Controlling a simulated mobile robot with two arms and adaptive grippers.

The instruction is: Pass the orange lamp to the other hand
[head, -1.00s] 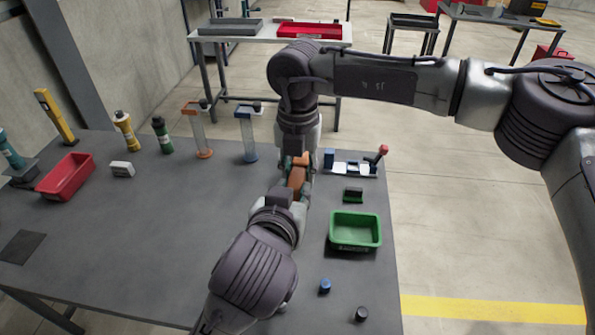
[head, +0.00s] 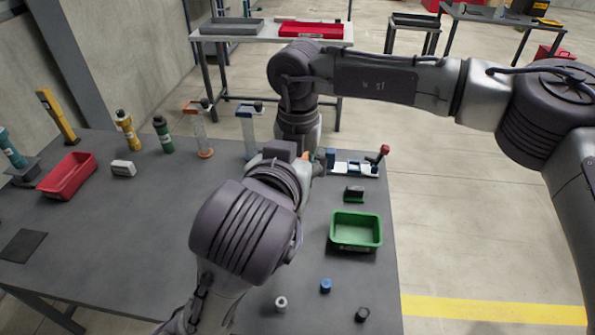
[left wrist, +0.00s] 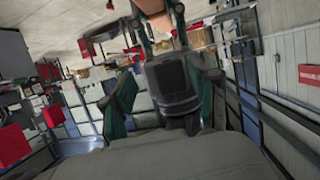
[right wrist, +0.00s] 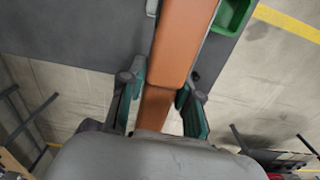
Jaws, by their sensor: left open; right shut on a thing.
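The orange lamp shows in the right wrist view (right wrist: 172,58) as a long orange bar running up from between the fingers of my right gripper (right wrist: 159,92), which is shut on it. Part of its orange surface also shows at the top of the left wrist view (left wrist: 155,14). In the head view the lamp is almost wholly hidden behind my left arm. My left gripper (left wrist: 166,90) is open. A dark block, apparently part of my right gripper, appears between its fingers; I cannot tell whether they touch. My left wrist hides most of both grippers in the head view.
A green bin (head: 356,247) stands at the table's right, with a small fixture (head: 352,168) behind it. A red bin (head: 66,176) and several bottles stand at the left. Small caps lie at the front right. The middle left of the table (head: 110,240) is clear.

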